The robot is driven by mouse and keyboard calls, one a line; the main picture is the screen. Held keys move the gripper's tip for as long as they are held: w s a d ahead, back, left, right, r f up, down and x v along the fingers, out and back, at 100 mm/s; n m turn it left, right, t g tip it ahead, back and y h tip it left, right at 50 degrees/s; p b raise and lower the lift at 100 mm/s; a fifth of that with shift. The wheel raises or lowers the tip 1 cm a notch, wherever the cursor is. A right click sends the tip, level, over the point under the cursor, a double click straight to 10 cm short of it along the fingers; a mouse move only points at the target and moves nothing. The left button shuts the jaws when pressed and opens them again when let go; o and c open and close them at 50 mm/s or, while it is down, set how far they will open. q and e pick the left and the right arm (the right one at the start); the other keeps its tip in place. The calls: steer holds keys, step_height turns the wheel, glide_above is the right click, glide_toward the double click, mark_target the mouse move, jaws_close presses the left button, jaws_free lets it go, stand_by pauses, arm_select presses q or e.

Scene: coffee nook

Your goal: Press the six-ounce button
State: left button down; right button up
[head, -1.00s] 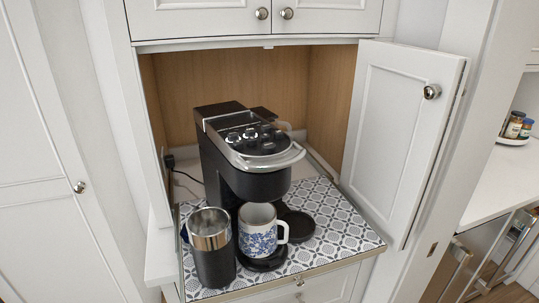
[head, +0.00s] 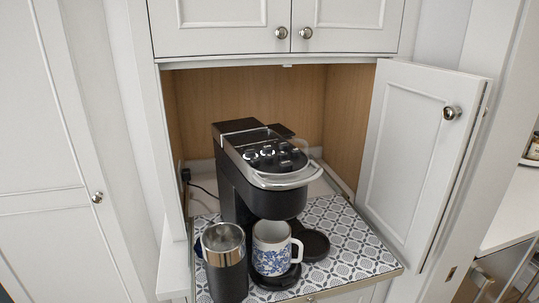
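A black and silver coffee maker (head: 262,185) stands in the cabinet nook. Its top panel (head: 262,152) holds several small round buttons; their labels are too small to read, so I cannot tell which is the six-ounce one. A blue-patterned white mug (head: 271,254) stands upright on the drip tray (head: 287,278) under the brew head. Neither of my grippers is in view.
A dark tumbler (head: 226,268) stands left of the mug. A black round lid-like piece (head: 315,244) lies to the mug's right. The patterned mat (head: 352,252) is clear at right. An open cabinet door (head: 415,165) bounds the right side.

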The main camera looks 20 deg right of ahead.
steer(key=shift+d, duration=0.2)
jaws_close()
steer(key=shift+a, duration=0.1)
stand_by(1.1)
